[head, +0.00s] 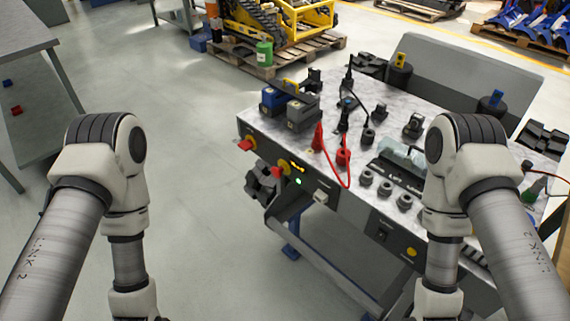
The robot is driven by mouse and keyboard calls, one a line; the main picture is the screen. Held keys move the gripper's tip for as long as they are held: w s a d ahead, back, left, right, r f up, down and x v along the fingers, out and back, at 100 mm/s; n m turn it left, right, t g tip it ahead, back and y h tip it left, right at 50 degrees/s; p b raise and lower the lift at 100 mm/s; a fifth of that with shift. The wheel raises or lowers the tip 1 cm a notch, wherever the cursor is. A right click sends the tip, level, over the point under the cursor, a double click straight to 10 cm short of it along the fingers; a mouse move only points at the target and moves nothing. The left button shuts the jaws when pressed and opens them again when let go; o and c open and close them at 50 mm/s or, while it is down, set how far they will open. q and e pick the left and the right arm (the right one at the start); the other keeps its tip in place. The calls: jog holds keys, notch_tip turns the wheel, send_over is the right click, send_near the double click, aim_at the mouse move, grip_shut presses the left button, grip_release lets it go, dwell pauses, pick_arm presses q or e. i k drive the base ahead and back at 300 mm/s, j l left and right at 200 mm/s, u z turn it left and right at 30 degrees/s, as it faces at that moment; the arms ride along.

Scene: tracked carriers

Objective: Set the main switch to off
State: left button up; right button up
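The workbench front panel (340,214) faces me at the right. Near its left end are two red controls with yellow parts: one red handle (245,145) at the far left and a second red knob (278,172) to its right. I cannot tell from their look which is the main switch, or read their positions. A green lamp (298,181) glows beside the second knob, below a small lit yellow display (298,168). A dark rocker-like switch (382,232) sits further right. Both of my forearms point down, and both grippers are out of the frame.
The marble-patterned benchtop (390,100) carries blue-grey boxes (290,105), red plugs (343,157) with a red cable, and several dark cylinders. A black blocky part (262,183) juts out below the panel. A grey table (30,100) stands left; the floor between is clear.

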aim_at(245, 145)
jog(key=i+j+z, duration=0.15)
jog(key=j+z, duration=0.25)
jog(key=j, duration=0.3)
jog(key=i+j+z, duration=0.1)
jog(key=j+z, duration=0.35)
jog(key=j, duration=0.3)
